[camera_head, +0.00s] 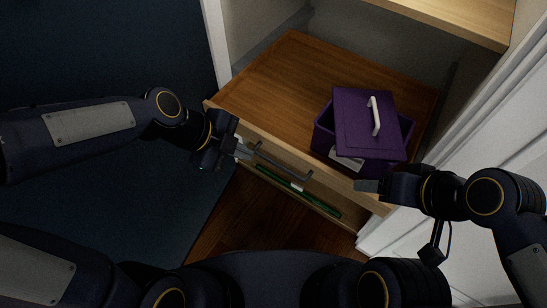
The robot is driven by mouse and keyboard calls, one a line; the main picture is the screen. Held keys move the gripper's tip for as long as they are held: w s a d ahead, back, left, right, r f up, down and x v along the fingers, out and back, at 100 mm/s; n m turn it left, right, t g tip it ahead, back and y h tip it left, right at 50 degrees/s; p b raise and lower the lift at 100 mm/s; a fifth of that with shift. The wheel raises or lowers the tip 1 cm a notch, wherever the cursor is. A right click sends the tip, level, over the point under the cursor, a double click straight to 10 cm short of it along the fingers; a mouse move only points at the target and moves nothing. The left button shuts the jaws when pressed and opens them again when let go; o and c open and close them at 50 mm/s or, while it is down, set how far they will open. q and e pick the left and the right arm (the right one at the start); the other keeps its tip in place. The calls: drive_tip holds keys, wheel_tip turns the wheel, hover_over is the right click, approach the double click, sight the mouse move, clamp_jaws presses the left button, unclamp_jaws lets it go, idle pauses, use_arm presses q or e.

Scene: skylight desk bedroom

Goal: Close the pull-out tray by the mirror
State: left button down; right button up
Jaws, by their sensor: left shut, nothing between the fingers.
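The pull-out tray (262,80) is a brown wooden board with a lighter front edge, pulled out of a cabinet towards me. A grey bar handle (285,168) is on its front. My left gripper (243,150) is shut and empty at the front's left part, close to the handle's left end; I cannot tell whether it touches. My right gripper (368,186) is at the front's right part, just in front of a purple box; its finger gap is not visible. No mirror can be made out.
The purple box (345,120) stands on the tray's right side, its lid with a white handle (375,116) sitting askew. A green strip (325,207) lies below the tray front. A wooden shelf (455,15) is above. White panelling (490,130) bounds the right.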

use_arm(q)
drive_tip(key=f, duration=0.1)
drive_tip(key=b, duration=0.3)
approach(291, 157)
drive_tip(key=s+a+f+x, duration=0.1)
drive_tip(key=x, duration=0.3)
drive_tip(key=shift+w+d+r, duration=0.1)
drive_tip(key=shift+w+d, duration=0.4)
drive_tip(key=shift+d, duration=0.25)
drive_tip(key=shift+w, duration=0.1)
